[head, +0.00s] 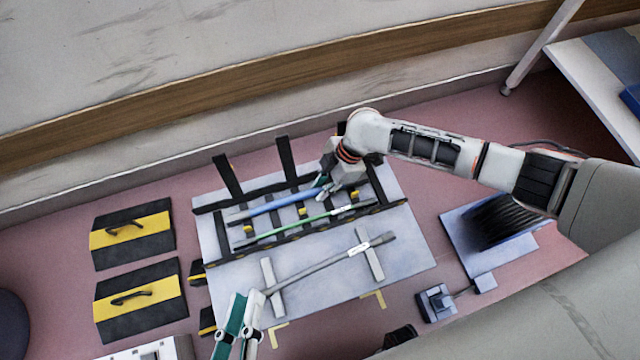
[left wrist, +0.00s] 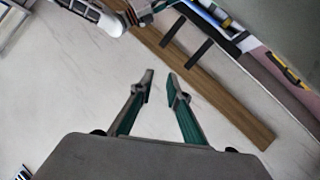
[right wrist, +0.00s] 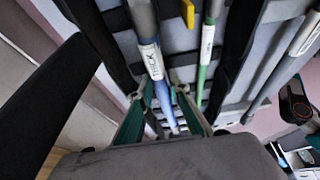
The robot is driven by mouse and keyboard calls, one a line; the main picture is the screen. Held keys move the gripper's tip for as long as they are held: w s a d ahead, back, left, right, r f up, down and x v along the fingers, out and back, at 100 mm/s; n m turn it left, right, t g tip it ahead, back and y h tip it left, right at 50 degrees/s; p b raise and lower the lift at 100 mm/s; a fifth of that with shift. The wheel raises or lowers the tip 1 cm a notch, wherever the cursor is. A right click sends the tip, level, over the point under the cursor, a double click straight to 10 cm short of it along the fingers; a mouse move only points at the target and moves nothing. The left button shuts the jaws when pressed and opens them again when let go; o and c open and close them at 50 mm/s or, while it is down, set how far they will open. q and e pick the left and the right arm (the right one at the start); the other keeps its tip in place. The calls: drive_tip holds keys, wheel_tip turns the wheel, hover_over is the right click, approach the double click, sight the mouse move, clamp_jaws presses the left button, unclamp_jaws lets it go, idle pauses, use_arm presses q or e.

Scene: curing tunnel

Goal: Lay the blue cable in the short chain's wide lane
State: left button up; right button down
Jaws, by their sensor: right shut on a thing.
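The blue cable (head: 275,205) lies lengthwise along the back lane of the black chain (head: 230,259), between the back rail and the yellow dividers (head: 303,212). I cannot tell whether it rests on the lane floor. My right gripper (head: 323,186) is shut on it near its right end. In the right wrist view the blue cable (right wrist: 168,112), with a white label, runs between the fingers (right wrist: 164,100). The green cable (head: 290,228) lies in the front lane. My left gripper (head: 247,298) is open and empty near the board's front edge; its spread fingers show in the left wrist view (left wrist: 160,80).
A grey cable (head: 325,261) lies across two grey supports (head: 368,256) in front of the chain. Two black crossbars (head: 287,160) stand up at the back rail. Black-and-yellow handled plates (head: 133,232) lie left of the board (head: 410,260). A blue-grey device (head: 436,303) sits at right.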

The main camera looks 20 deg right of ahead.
drive_tip(key=shift+w+r, duration=0.15)
drive_tip(key=shift+r, duration=0.05)
drive_tip(key=shift+f, duration=0.25)
drive_tip(key=c, duration=2.2)
unclamp_jaws()
use_arm(q)
drive_tip(key=shift+r, duration=0.1)
use_arm(e)
drive_tip(key=shift+r, duration=0.15)
